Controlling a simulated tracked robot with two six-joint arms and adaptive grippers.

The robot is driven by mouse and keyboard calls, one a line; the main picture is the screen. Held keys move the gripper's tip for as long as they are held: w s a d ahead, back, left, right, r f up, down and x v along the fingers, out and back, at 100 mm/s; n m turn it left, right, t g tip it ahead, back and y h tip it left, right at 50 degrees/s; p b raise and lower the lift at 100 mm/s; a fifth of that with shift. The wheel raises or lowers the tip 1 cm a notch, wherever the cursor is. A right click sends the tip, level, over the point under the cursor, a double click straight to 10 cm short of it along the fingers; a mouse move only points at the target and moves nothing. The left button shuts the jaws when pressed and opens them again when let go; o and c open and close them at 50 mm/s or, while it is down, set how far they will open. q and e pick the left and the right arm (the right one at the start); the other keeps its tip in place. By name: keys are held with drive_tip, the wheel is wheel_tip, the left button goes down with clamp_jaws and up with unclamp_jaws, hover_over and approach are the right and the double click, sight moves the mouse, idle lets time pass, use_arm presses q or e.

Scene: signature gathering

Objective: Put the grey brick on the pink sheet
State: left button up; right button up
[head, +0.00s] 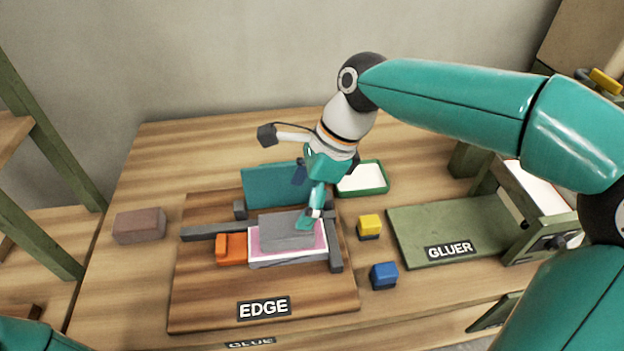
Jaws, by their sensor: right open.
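The grey brick (283,233) lies flat on top of the pink sheet (319,246), which shows as a pink strip along the brick's front and right, with white edges beneath it. My right gripper (308,222) points down at the right end of the grey brick. It is open, its fingertips at or very close to the brick; I cannot tell whether they touch it. The gripper hides part of the brick's right end. My left gripper is out of view.
The sheet lies on the wooden EDGE board (205,300) between dark grey rails (205,233). An orange block (232,248) is left of it, a teal panel (268,186) behind. A yellow block (369,226), blue block (384,276) and GLUER (440,222) stand right; a brown brick (139,226) left.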

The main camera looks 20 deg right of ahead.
drive_tip(key=v, duration=0.3)
drive_tip(key=shift+d+r, duration=0.15)
drive_tip(key=shift+r, duration=0.2)
